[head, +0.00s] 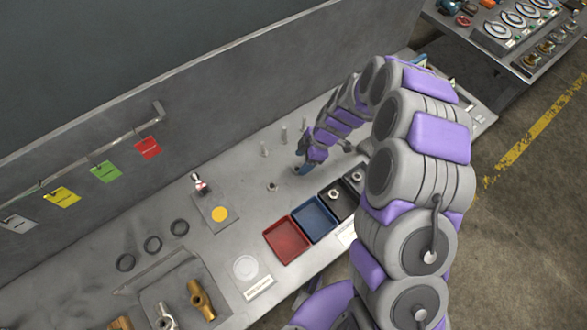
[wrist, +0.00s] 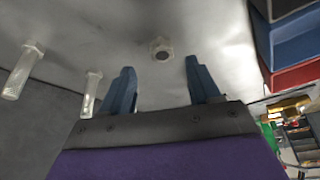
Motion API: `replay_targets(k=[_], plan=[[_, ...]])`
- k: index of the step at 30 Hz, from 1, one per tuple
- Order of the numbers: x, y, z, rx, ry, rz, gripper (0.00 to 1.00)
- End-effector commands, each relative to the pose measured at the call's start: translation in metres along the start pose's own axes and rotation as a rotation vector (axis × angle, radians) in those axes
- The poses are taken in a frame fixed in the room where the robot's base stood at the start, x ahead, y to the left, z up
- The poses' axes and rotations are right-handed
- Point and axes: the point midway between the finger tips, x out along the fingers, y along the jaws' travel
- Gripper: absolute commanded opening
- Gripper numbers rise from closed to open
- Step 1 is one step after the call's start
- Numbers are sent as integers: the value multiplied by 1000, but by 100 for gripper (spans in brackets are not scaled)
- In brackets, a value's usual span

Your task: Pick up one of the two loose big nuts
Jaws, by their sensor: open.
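My gripper (head: 301,168) is low over the grey bench. Its two blue fingers are spread apart in the wrist view (wrist: 158,75), with nothing between them. A grey big nut (wrist: 161,48) lies on the bench just beyond the fingertips, roughly midway across the gap and apart from both fingers. In the head view a loose nut (head: 272,186) lies on the bench left of my gripper. I cannot tell whether it is the same nut. My arm hides part of the bench to the right.
Upright bolts (head: 264,149) stand behind my gripper; two show at left in the wrist view (wrist: 90,92). A red tray (head: 286,240), a blue tray (head: 313,219) and dark trays holding nuts (head: 334,193) line the front edge. A back panel (head: 215,85) rises behind the bench.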

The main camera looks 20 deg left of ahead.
Motion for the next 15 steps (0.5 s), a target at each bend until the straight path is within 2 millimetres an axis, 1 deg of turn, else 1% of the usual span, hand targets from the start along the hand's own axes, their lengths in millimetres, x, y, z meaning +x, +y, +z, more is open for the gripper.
replay_targets(k=[5, 9, 11, 15], plan=[[25, 1, 6, 2, 3, -3, 62], [44, 3, 2, 1, 0, -6, 62], [47, 4, 0, 1, -2, -6, 62], [48, 5, -1, 1, -4, -6, 62]])
